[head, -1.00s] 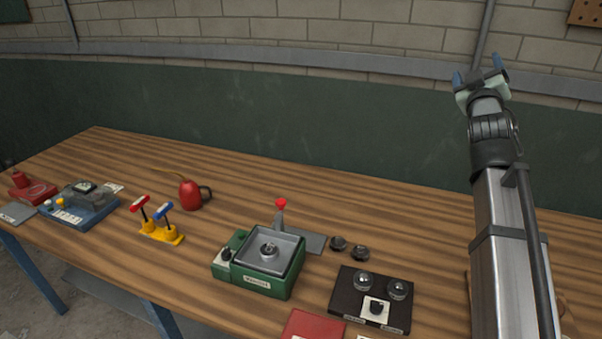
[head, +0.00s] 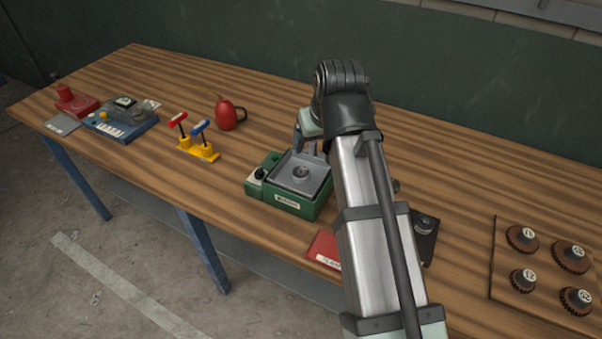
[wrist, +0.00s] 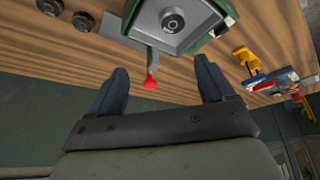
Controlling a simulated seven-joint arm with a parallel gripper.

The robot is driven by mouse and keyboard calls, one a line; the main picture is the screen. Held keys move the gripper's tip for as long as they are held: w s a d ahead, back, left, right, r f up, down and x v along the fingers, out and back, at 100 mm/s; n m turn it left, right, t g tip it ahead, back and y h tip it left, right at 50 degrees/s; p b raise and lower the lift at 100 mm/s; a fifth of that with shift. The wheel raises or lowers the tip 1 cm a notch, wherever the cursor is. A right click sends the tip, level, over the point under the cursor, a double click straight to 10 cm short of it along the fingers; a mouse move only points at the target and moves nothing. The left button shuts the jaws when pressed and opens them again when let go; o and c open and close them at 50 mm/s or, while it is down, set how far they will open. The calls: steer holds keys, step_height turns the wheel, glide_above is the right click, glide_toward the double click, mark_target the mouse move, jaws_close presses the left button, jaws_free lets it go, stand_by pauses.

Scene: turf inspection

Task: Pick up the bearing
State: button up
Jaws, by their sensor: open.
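The bearing (head: 301,172) is a small grey ring lying in the square metal tray on top of a green box (head: 288,203). In the wrist view the bearing (wrist: 173,22) shows near the top edge, in the tray (wrist: 196,38). My gripper (wrist: 160,82) is open and empty, its two dark blue fingers apart, short of the tray. A lever with a red knob (wrist: 151,83) shows between the fingertips. In the head view my gripper (head: 305,138) is behind the box and mostly hidden by my arm.
Red and blue T-handles on a yellow base (head: 199,148) and a red oil can (head: 229,114) stand left of the box. Two dark round pieces (wrist: 67,13) lie beside it. A board with several gears (head: 545,262) is at the right.

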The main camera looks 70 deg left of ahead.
steer(key=s, duration=0.2)
glide_above(301, 172)
steer(key=d, duration=0.3)
steer(key=shift+h, duration=0.4)
step_height(301, 172, down, 9)
steer(key=shift+r, duration=0.2)
steer(key=shift+a+x, duration=0.15)
steer(key=shift+x, duration=1.15)
steer(key=shift+a+x, duration=0.15)
steer(key=shift+x, duration=1.15)
steer(key=shift+s+r, duration=0.1)
steer(key=shift+r, duration=0.05)
steer(key=c, duration=1.4)
